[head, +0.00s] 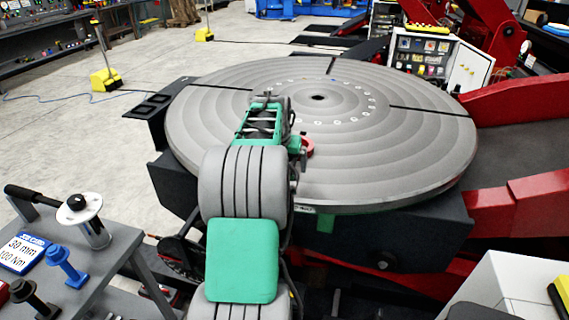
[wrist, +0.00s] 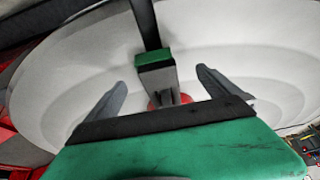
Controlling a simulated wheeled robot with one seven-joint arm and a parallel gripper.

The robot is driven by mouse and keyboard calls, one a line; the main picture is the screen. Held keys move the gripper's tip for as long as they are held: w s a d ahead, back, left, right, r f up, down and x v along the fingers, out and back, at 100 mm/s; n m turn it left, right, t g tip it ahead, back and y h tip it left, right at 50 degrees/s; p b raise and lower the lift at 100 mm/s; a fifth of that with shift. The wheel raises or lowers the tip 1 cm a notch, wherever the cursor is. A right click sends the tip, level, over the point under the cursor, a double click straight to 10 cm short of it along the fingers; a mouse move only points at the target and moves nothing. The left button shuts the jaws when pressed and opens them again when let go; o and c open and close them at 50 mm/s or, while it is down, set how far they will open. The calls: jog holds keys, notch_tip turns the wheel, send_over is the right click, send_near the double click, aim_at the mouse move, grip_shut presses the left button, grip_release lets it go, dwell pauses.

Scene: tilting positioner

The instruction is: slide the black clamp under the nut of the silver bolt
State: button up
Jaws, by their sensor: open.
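My gripper (wrist: 161,80) is open, with its two dark fingers spread apart in the wrist view. Between and beyond the fingertips is a small block (wrist: 155,68) with a green top, a black band and a grey side. Below it in the picture are a dark grey piece and a red part (wrist: 156,103), partly hidden by my gripper. I cannot tell whether any of these is the black clamp. The silver bolt and its nut cannot be made out for certain. In the head view my arm hides most of the gripper, beside a red part (head: 308,146) over the table.
The large round grey table (head: 420,150) has dark radial slots and a central hole; its right side is clear. A tool bench (head: 120,245) at left holds a blue bolt-like piece (head: 66,266), a black one (head: 32,298) and a silver flanged cylinder (head: 92,228). Red machinery stands at right.

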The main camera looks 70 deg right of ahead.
jog(key=shift+r+p, duration=2.35)
jog(key=shift+r, duration=1.2)
